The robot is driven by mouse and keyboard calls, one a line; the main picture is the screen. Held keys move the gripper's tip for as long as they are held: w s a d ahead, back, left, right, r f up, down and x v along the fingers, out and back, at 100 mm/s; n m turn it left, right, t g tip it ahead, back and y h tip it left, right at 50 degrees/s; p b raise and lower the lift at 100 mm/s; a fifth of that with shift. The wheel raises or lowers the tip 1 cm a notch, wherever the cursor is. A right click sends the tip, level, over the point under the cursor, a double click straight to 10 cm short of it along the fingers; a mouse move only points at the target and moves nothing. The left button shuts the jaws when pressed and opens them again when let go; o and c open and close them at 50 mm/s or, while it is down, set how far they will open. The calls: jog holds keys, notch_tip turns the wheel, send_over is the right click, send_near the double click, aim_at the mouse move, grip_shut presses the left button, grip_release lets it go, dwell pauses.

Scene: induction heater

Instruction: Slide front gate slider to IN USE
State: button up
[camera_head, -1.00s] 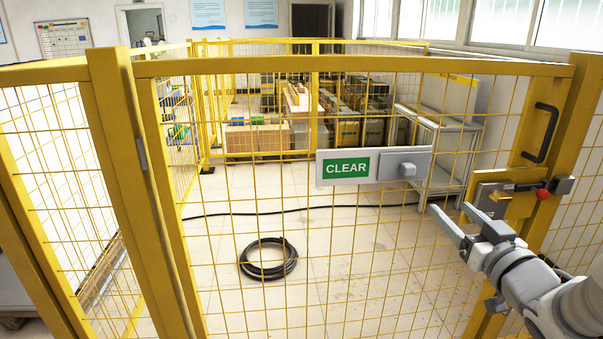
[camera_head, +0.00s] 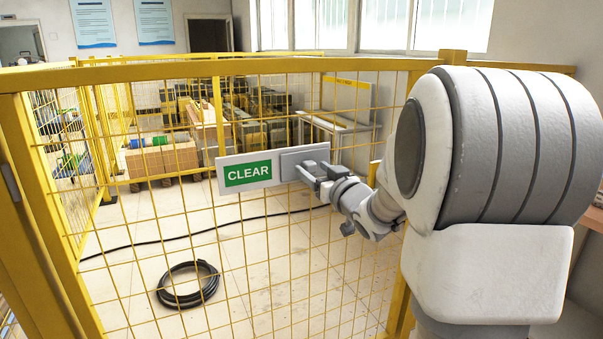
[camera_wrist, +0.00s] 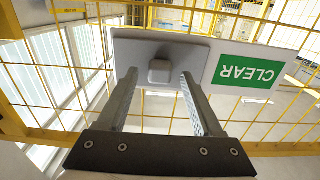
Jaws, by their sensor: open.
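The gate slider is a grey plate with a square knob on a white sign panel (camera_head: 228,187), fixed to the yellow mesh gate (camera_head: 250,66). The panel's left part shows a green CLEAR label (camera_head: 248,173); the grey slider plate (camera_head: 290,163) covers its right part. My gripper (camera_head: 313,176) is at the slider plate, and its fingers hide the knob in the head view. In the wrist view my gripper (camera_wrist: 159,100) is open, its two fingers on either side of the square knob (camera_wrist: 161,71) and pointing at it. I cannot tell whether they touch it.
A coil of black hose (camera_head: 188,284) and a long black cable (camera_head: 150,241) lie on the floor behind the mesh. Boxes (camera_head: 160,160) and a metal rack (camera_head: 340,130) stand further back. My arm hides the gate's right side.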

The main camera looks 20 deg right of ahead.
jog(key=shift+w, duration=0.45)
grip_shut()
dwell(1.2)
